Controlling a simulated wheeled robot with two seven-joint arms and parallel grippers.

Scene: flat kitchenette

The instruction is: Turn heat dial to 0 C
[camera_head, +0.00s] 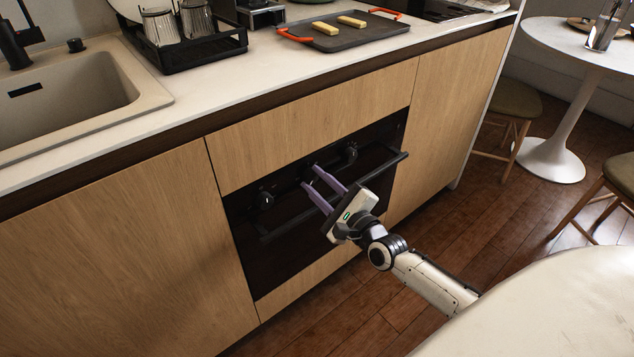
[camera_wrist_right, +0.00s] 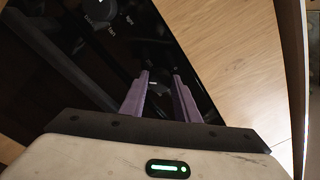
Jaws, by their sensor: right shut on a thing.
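The black built-in oven (camera_head: 285,255) sits below the counter and has dark dials along its top panel. A left dial (camera_head: 264,200) and a right dial (camera_head: 350,155) show clearly. My right gripper (camera_head: 310,175) has its purple fingers at the panel between these two, shut on a middle dial that the fingertips mostly hide. The wrist view shows the same gripper (camera_wrist_right: 160,76) with its fingers a little apart and pointing at the dark panel. Another round dial (camera_wrist_right: 100,12) with small markings shows at its top left. My left gripper is out of view.
The oven's handle bar (camera_head: 385,170) crosses in front of the panel, close to my right fingers. Above are the counter with a sink (camera_head: 70,105), a black dish rack (camera_head: 200,52) and a tray (camera_head: 345,38) with orange handles. Wooden floor (camera_head: 370,315) lies open in front.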

